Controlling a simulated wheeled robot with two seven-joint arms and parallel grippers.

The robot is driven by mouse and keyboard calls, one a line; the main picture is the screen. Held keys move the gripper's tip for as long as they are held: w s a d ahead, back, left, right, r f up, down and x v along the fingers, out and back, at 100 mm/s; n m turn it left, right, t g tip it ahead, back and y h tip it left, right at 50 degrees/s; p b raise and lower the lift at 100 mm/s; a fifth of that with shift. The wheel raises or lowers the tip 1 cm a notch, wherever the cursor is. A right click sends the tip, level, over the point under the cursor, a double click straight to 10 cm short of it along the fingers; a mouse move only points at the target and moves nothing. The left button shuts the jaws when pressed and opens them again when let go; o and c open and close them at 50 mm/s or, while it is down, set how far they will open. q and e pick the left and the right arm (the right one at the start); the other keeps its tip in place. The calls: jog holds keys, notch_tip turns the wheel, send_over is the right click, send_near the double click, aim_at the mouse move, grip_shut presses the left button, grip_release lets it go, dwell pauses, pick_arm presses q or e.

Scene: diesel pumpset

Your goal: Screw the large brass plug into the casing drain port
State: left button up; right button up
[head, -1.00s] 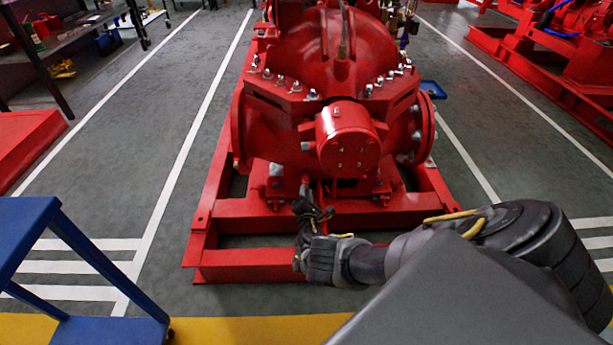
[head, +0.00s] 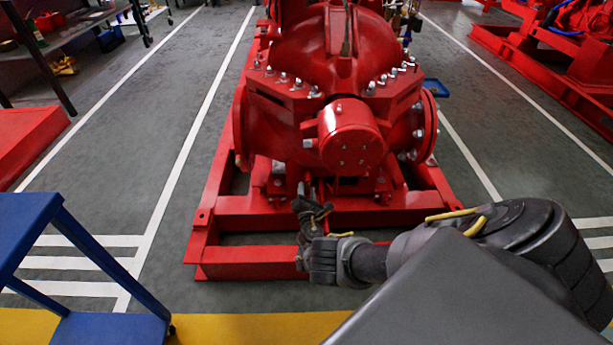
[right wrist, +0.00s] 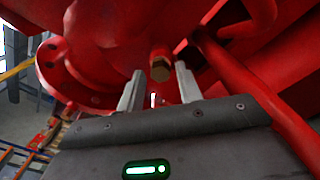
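The brass plug (right wrist: 160,68) shows in the right wrist view as a hexagonal head at the underside of the red pump casing (right wrist: 110,35). It sits in a round red boss; how deep its thread goes is hidden. My right gripper (right wrist: 160,72) is open. Its two fingers stand on either side of the plug head, with a visible gap on each side. In the head view my right gripper (head: 304,188) points up beneath the casing (head: 285,135), and the plug cannot be made out there. My left gripper is not in view.
The red base frame (head: 250,271) surrounds the pump's foot, close to my right forearm. In the right wrist view a red pipe (right wrist: 255,90) runs just right of the fingers. A blue cart (head: 25,225) stands at the left. The grey floor between is clear.

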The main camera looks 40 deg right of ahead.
jog(key=n, duration=0.5)
jog(key=shift+f+n, duration=0.2)
jog(key=shift+n, duration=1.1)
jog(key=shift+n, duration=0.7)
jog(key=n, duration=0.5)
jog(key=shift+s+d+r+n, duration=0.1)
jog(key=shift+d+n, duration=0.05)
jog(key=shift+n, duration=0.25)
jog(key=n, duration=0.4)
jog(key=shift+s+d+n, duration=0.1)
jog(key=shift+n, duration=0.3)
jog(key=shift+r, duration=0.1)
